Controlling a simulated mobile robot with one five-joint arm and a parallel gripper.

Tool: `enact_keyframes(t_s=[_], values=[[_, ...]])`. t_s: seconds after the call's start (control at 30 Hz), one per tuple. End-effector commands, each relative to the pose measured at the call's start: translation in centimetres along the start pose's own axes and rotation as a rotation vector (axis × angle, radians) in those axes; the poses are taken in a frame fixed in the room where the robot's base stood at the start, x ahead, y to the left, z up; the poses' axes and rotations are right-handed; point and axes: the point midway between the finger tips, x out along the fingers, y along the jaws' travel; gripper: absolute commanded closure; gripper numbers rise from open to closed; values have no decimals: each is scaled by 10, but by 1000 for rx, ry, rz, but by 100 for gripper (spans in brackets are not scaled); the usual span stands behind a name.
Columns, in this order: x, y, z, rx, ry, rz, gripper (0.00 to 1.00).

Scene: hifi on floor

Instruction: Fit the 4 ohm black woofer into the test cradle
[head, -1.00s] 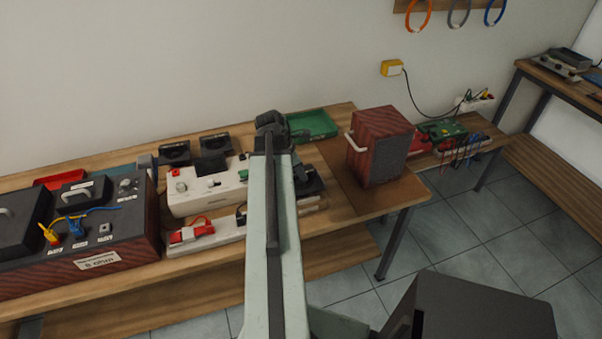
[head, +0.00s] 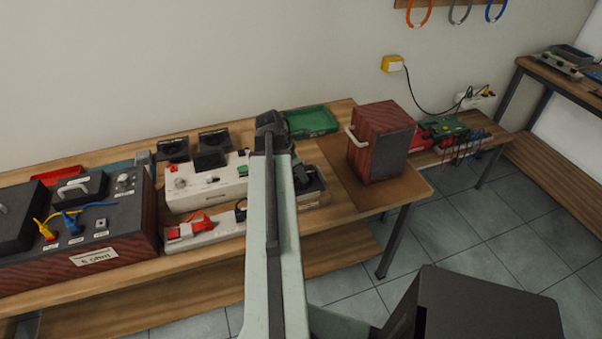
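Several black square units that look like speaker drivers stand on the bench: one at the back left (head: 173,150), one beside it (head: 214,141), and one in front (head: 209,161) by the white instrument. I cannot read an ohm marking on any of them. A dark tray-like holder (head: 314,188) sits just right of my arm, partly hidden by it; I cannot tell whether it is the test cradle. My gripper (head: 271,124) is at the arm's far end over the bench; its fingers are not clearly visible.
A dark-topped wood box (head: 94,257) with an ohm label stands left. A white instrument (head: 205,187) and power strip (head: 205,231) are mid-bench. A green tray (head: 311,121) lies behind; a red wood cabinet (head: 380,142) stands right on a brown mat (head: 405,192).

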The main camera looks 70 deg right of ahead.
Motion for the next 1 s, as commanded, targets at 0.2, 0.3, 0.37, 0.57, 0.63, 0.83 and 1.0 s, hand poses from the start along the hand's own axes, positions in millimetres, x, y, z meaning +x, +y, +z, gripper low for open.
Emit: enact_keyframes(t_s=[0.2,0.3,0.37,0.57,0.63,0.83,1.0], values=[[0,0,0,0,1,0,60],[0,0,0,0,2,0,60],[-1,0,0,0,2,0,60],[-21,0,2,0,1,0,60],[-34,0,3,0,1,0,60],[-72,0,3,-1,1,1,60],[-80,0,1,1,1,0,60]])
